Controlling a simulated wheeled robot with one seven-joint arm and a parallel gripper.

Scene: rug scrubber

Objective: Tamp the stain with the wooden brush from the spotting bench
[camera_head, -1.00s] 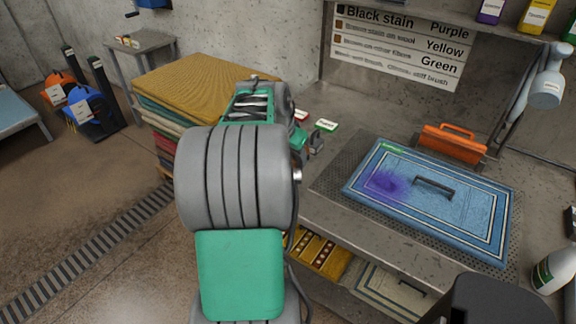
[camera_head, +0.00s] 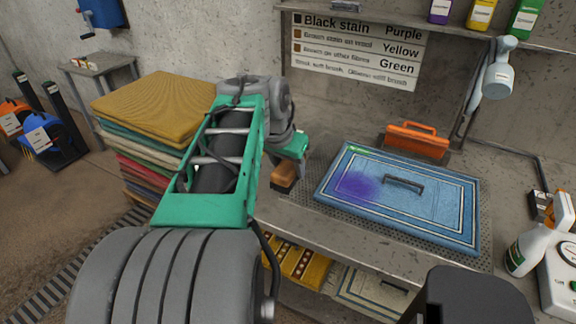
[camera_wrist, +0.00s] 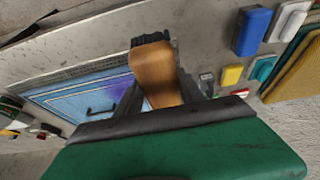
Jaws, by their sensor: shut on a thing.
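A wooden brush (camera_wrist: 153,70) with dark bristles is held between the fingers of my gripper (camera_wrist: 150,95) in the wrist view. In the head view the brush (camera_head: 285,176) shows below my gripper (camera_head: 290,160), just left of the blue rug. The blue rug (camera_head: 440,206) lies on the perforated part of the bench (camera_head: 300,212) and has a dark handle on it. The purple stain (camera_head: 357,186) is on the rug's left part, right of the brush and apart from it. The rug and stain also show left of the brush in the wrist view.
An orange-handled tool (camera_head: 415,142) stands behind the rug. A spray bottle (camera_head: 532,240) stands to the right. A stack of folded rugs (camera_head: 160,105) is left of the bench. A stain chart (camera_head: 355,50) hangs on the wall, under a shelf with bottles (camera_head: 480,14).

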